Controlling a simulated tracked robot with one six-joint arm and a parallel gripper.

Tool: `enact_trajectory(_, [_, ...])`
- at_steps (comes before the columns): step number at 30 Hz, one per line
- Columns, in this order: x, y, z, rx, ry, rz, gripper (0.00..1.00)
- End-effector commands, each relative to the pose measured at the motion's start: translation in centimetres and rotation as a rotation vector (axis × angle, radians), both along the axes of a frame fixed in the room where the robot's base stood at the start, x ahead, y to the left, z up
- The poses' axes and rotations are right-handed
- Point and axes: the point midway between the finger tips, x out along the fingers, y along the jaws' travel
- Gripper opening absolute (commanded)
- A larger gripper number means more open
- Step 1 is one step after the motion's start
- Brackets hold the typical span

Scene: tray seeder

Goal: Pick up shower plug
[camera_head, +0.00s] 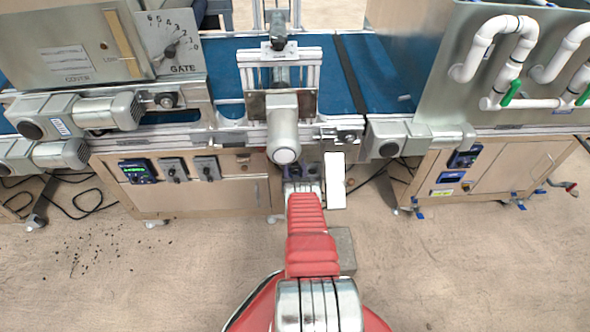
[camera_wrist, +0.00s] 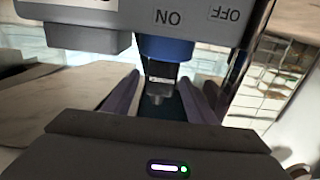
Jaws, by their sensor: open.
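In the wrist view, a dark plug with a small pale label (camera_wrist: 161,76) sits at a blue socket (camera_wrist: 165,47) under a grey switch box (camera_wrist: 200,18). I take this to be the shower plug. My gripper (camera_wrist: 160,99) is open, with one finger on each side of the plug. I see a gap on both sides, and cannot tell how deep the plug lies between the fingers. In the head view, my red arm reaches forward to the front of the machine, and the plug cannot be made out there.
A wooden cabinet with a control display (camera_head: 138,172) and switches stands left of my arm. A second cabinet (camera_head: 510,165) stands to the right. A motor (camera_head: 283,128) overhangs the gripper area. Black cables (camera_head: 85,205) lie on the floor at left. The near floor is mostly clear.

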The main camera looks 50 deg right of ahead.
Motion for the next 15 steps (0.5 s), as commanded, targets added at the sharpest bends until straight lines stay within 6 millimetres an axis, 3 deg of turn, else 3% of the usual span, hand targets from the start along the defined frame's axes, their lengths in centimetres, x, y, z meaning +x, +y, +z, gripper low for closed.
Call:
enact_trajectory(11, [-0.04, -0.02, 0.0, 0.0, 0.0, 0.0, 0.51])
enact_trajectory(15, [-0.05, -0.02, 0.0, 0.0, 0.0, -0.001, 0.41])
